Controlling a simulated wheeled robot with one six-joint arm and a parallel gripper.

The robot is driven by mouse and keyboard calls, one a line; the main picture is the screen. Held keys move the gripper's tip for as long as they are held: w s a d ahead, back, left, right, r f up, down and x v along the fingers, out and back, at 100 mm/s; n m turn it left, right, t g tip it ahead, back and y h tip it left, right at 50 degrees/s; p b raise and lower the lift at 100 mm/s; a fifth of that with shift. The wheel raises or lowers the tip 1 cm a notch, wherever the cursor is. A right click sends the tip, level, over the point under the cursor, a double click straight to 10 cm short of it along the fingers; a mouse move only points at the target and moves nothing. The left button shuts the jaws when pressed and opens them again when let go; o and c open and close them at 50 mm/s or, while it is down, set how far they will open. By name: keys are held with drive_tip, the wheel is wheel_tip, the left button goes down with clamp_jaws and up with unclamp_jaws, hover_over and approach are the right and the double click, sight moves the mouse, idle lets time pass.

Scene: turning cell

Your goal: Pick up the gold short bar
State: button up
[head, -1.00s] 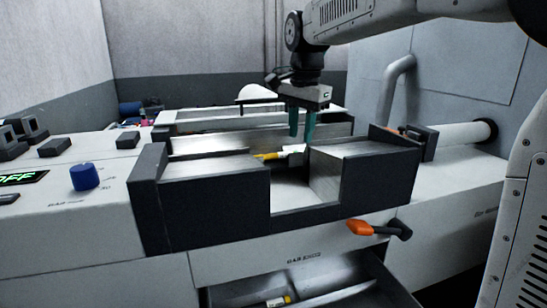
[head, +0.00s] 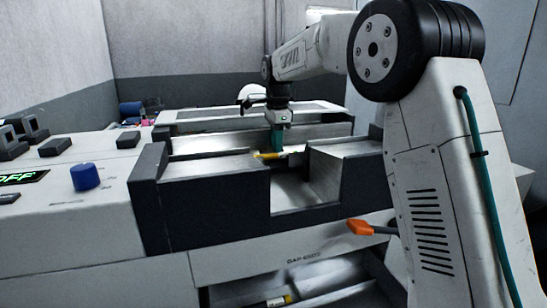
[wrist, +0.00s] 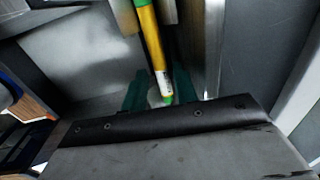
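A gold bar (head: 268,155) lies in the recess of the dark-walled tray on the machine. In the wrist view the bar (wrist: 149,45) is yellow-gold with green bands and a white label near its closer end. My gripper (head: 277,142) points down over the recess, just behind the bar in the head view. In the wrist view its two teal fingers (wrist: 160,88) stand apart, one on each side of the bar's labelled end, with gaps visible. The bar's far end runs out of the wrist view. Contact with the bar cannot be told.
The tray's dark front wall (head: 205,205) has a notch at its right. An orange-tipped lever (head: 360,228) sticks out in front. A blue knob (head: 85,177) stands at left.

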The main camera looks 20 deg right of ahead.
sight(274, 156)
drive_tip(key=shift+w+f, duration=0.1)
drive_tip(key=shift+f, duration=1.3)
clamp_jaws()
drive_tip(key=shift+r, duration=0.1)
